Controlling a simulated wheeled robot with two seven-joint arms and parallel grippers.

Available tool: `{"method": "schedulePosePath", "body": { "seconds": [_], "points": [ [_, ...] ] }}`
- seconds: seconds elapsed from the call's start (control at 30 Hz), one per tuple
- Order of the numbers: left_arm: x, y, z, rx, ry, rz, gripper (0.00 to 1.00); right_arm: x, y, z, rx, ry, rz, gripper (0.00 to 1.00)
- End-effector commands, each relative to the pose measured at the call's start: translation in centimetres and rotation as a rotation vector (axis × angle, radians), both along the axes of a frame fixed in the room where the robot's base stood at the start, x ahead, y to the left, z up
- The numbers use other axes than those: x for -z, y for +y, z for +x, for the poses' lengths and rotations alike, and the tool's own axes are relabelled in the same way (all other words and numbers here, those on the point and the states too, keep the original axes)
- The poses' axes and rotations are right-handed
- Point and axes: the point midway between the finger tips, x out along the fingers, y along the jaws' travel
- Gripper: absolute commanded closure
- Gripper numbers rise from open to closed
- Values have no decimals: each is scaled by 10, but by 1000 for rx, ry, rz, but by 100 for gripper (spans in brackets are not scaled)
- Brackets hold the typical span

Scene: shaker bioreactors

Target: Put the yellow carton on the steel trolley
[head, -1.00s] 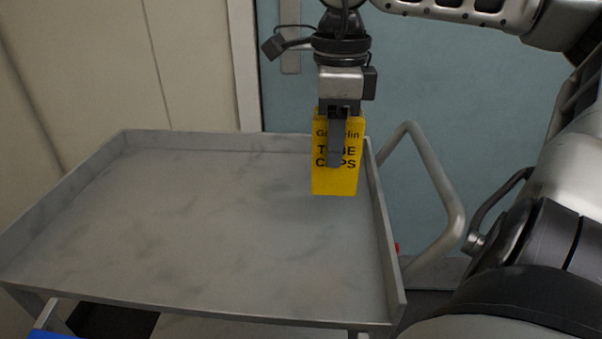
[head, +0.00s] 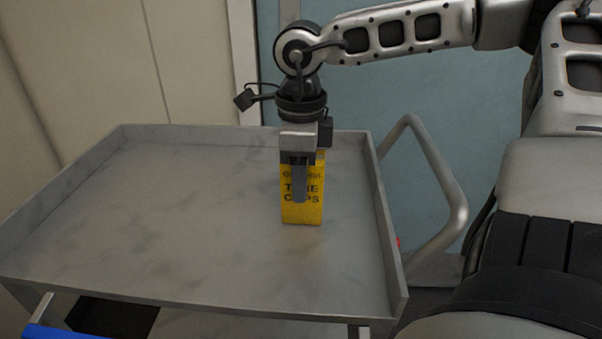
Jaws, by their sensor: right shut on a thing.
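The yellow carton (head: 302,213), with dark "TUBE CAPS" lettering, is upright at the right part of the steel trolley's top tray (head: 170,220). My right gripper (head: 300,190) points down and is shut on the carton, with one finger across its front face. The carton's bottom appears at or just above the tray surface; I cannot tell whether it touches. The gripper hides part of the carton's upper half. My left gripper is not in view.
The tray has raised rims and is otherwise empty, with free room left of the carton. A tubular handle (head: 437,180) stands at the trolley's right end. A pale wall (head: 80,70) and a blue-grey door (head: 400,90) are behind. A blue edge (head: 60,333) shows at bottom left.

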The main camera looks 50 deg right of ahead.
Motion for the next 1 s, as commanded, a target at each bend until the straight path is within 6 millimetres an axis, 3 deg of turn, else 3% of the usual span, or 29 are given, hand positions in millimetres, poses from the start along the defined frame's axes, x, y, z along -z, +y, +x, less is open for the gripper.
{"method": "schedulePosePath", "body": {
  "seconds": [0.2, 0.23, 0.3, 0.7, 1.0],
  "points": [
    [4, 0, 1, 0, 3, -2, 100, 2, 0, 0, 0, 0, 0, 84],
    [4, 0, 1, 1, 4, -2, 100, 2, 0, 0, 0, 0, 0, 56],
    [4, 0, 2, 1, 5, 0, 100, 2, 0, 0, 0, 1, -1, 37],
    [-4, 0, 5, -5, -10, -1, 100, -4, 0, 0, 0, -1, -1, 37],
    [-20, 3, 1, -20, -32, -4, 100, -65, -1, 1, 1, -5, -3, 37]
  ]
}}
